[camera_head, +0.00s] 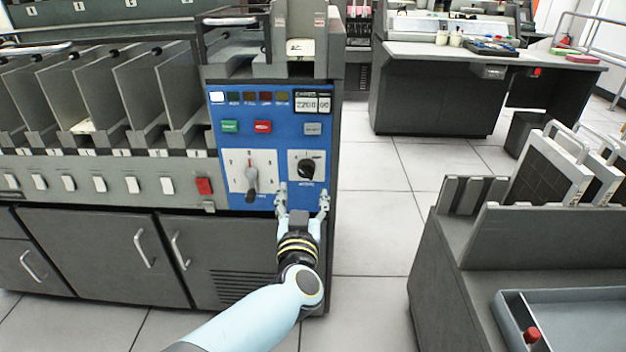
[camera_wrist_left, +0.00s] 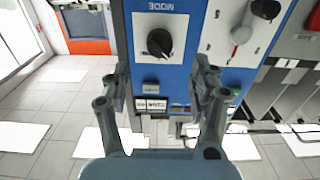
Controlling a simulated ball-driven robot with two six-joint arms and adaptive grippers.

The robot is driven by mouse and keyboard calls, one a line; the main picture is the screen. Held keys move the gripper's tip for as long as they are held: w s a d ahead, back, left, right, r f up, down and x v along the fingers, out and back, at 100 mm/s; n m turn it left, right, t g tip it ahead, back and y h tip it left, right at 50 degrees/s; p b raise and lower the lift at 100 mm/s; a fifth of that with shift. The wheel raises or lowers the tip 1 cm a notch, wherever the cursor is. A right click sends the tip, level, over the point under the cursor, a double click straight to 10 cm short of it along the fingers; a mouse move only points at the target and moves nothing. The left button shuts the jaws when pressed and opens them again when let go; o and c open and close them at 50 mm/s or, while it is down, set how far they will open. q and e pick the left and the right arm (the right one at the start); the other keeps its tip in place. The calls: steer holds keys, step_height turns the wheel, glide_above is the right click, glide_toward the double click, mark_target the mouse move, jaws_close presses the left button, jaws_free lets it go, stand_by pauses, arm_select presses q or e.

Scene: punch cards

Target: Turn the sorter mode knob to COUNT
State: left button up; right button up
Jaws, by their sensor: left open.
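The sorter mode knob (camera_head: 306,168) is a small black knob on a white plate at the right of the blue control panel (camera_head: 262,107). In the left wrist view the knob (camera_wrist_left: 159,43) shows beside an upside-down MODE label. Its position marks are too small to read. My left gripper (camera_head: 303,196) is open and empty just below and in front of the knob, fingers on either side of the plate's lower part. In the wrist view the left gripper (camera_wrist_left: 162,80) also stands apart from the knob. My right gripper is not in view.
A larger selector lever (camera_head: 251,181) sits left of the knob, with green (camera_head: 230,126) and red (camera_head: 263,126) buttons and a counter display (camera_head: 313,103) above. Card pockets (camera_head: 95,90) extend left. A dark cart (camera_head: 500,255) stands right, across open floor (camera_head: 375,210).

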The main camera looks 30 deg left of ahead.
mark_target(306, 175)
arm_select(q)
steer(key=b+x, duration=0.1)
steer(key=x, duration=0.7)
steer(key=shift+d+b, duration=0.1)
steer(key=shift+b, duration=0.25)
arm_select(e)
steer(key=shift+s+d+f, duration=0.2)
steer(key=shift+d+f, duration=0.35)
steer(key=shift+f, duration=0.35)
